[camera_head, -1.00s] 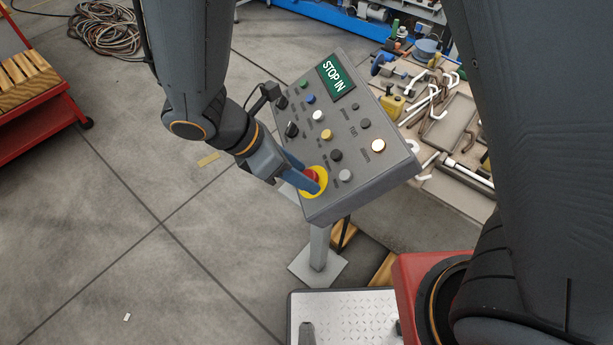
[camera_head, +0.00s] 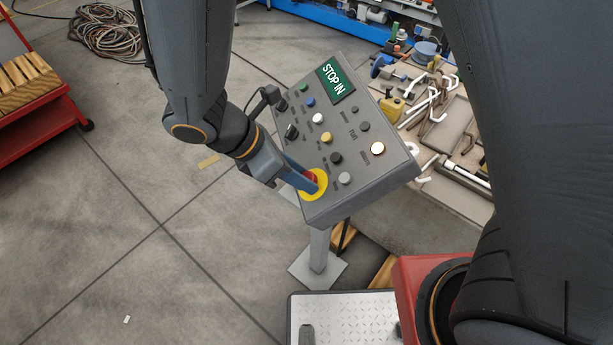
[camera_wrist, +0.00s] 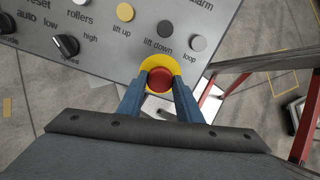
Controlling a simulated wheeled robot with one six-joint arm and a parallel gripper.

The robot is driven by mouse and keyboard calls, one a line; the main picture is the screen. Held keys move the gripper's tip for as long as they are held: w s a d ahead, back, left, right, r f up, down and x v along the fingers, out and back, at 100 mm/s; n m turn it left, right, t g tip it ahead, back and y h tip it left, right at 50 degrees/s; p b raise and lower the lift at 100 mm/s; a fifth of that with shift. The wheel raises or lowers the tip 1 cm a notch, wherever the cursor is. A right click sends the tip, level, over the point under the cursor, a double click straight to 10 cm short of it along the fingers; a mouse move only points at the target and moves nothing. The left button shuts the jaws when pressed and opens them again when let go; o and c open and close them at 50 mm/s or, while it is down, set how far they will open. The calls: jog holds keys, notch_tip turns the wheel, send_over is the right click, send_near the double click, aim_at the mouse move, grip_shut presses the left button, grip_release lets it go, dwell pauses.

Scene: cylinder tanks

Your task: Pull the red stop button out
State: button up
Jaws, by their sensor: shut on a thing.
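The red stop button (camera_wrist: 160,79) sits on a yellow round plate (camera_wrist: 147,64) at the lower edge of the grey control panel (camera_wrist: 95,88). In the head view the red button (camera_head: 311,177) is partly hidden by my gripper's blue fingers. My gripper (camera_head: 312,184) comes in from the left and is shut on the red button. In the wrist view one finger stands on each side of the button. The panel's green screen (camera_head: 336,80) reads "STOP IN".
Other buttons and knobs cover the panel, among them a grey button (camera_head: 345,179) and a black one (camera_head: 336,158) close to my fingers. The panel stands on a grey post (camera_head: 320,250). A red cart (camera_head: 40,110) stands at the left. Open floor lies between.

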jog(key=shift+a+r, duration=0.2)
jog(key=shift+r, duration=0.05)
jog(key=o, duration=1)
jog(key=shift+c, duration=0.2)
jog(key=p+v, duration=0.5)
jog(key=v, duration=0.1)
jog(key=shift+s, duration=0.1)
